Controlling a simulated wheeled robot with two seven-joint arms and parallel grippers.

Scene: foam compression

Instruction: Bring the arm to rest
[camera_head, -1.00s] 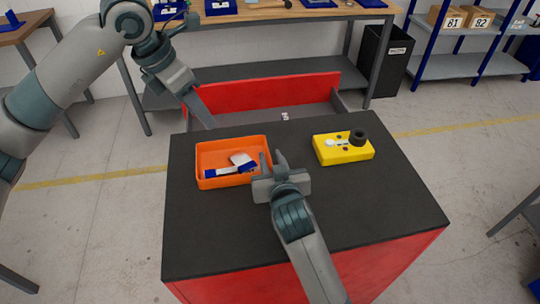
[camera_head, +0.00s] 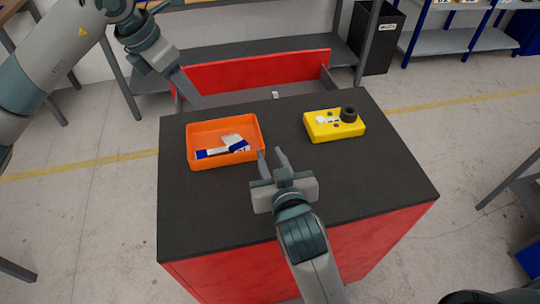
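My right gripper (camera_head: 273,160) is over the dark tabletop, just right of the orange tray's near right corner. Its two fingers point away from me and stand a little apart, with nothing seen between them. My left gripper (camera_head: 190,95) is above the far left edge of the cabinet, left of the tray's far side. Its fingers look like one narrow shape from here, so I cannot tell whether they are apart. The orange tray (camera_head: 188,145) holds a few white and blue pieces (camera_head: 222,147). A yellow block (camera_head: 330,132) with a black ring (camera_head: 348,114) on it stands to the right.
The black-topped red cabinet (camera_head: 350,190) has a red-fronted drawer (camera_head: 250,73) open on its far side. The tabletop's near and right parts are clear. A workbench (camera_head: 240,52) stands behind, with a black bin (camera_head: 377,38) and blue-framed shelves (camera_head: 455,64) at the back right.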

